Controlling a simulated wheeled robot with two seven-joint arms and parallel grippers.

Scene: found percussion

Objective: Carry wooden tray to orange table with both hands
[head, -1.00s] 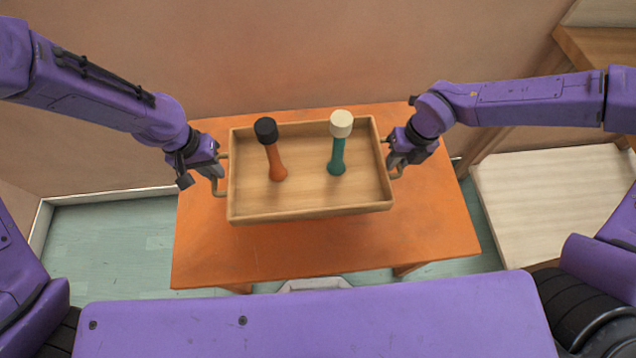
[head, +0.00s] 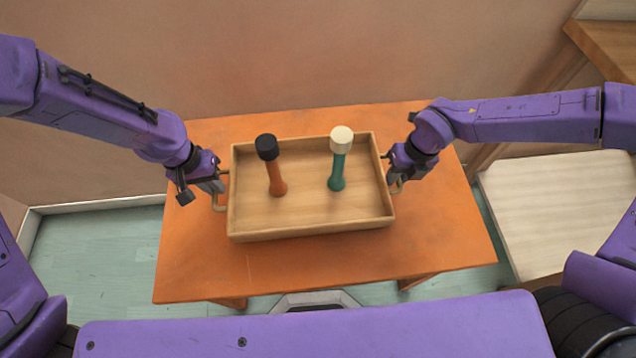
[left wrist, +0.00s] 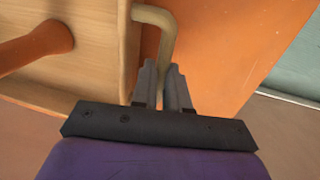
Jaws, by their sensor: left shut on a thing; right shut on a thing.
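The wooden tray (head: 312,232) is over the orange table (head: 200,270) in the head view; I cannot tell whether it touches the top. An orange shaker-like piece with a black top (head: 276,178) and a teal one with a cream top (head: 338,170) stand in it. My left gripper (head: 216,189) is shut on the tray's left handle (head: 219,203). That handle also shows in the left wrist view (left wrist: 165,25), running between the fingers (left wrist: 163,88). My right gripper (head: 393,180) is shut on the right handle, which is mostly hidden by the fingers.
A pale wooden surface (head: 560,210) lies to the right of the table. A brown wooden piece (head: 605,48) is at the top right. The wall (head: 300,60) stands behind the table. Bare tabletop shows around the tray.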

